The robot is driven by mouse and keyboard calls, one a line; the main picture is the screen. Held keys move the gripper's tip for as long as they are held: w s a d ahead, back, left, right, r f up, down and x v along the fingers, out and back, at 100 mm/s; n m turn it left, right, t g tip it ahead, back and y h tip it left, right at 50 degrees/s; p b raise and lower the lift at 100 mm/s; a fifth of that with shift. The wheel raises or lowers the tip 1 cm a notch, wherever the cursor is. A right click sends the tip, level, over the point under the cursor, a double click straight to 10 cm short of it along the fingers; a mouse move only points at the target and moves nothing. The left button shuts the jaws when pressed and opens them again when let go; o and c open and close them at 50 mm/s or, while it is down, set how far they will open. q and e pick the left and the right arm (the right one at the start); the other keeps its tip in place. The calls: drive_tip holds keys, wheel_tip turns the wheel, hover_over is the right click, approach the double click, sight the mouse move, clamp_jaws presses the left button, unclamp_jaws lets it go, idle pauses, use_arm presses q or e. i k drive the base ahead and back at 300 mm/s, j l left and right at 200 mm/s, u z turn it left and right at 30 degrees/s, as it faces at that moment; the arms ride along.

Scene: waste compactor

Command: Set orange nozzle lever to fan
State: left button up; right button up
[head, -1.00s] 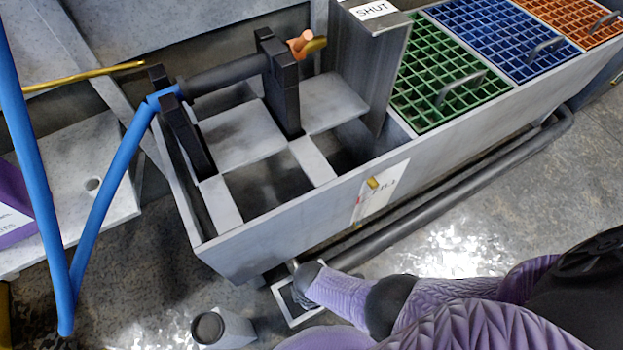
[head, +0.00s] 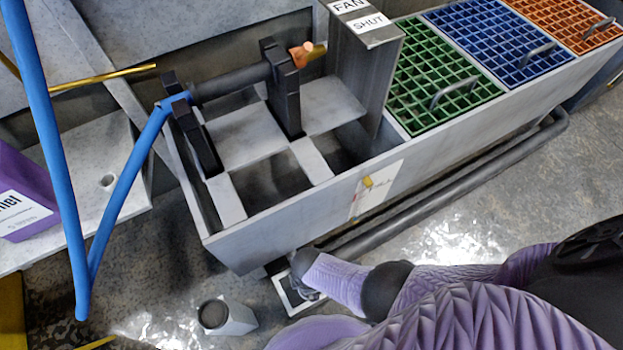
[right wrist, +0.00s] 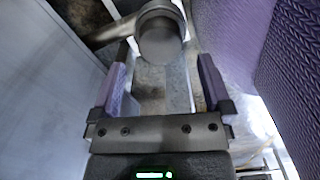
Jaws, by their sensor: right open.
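A small orange-copper piece with a brass tip (head: 303,53), which looks like the orange nozzle lever, sits at the end of a dark horizontal cylinder beside a grey post. A FAN label (head: 349,5) and a SHUT label (head: 370,22) are on top of that post. I cannot tell which label the orange piece points to. My right gripper (right wrist: 162,85) is open and empty, its purple fingers apart, with a grey round pipe end (right wrist: 160,38) ahead of them. In the head view my right arm reaches low in front of the trough, away from the orange piece; its fingers cannot be made out.
The grey trough (head: 290,223) has open bays and green (head: 436,80), blue (head: 492,42) and orange (head: 567,20) grates. A dark pipe (head: 470,192) runs along its front. A blue bar (head: 45,130) and a purple container (head: 20,190) stand left. Floor shows at right.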

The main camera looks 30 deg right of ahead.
sight(299, 53)
drive_tip(key=k, duration=1)
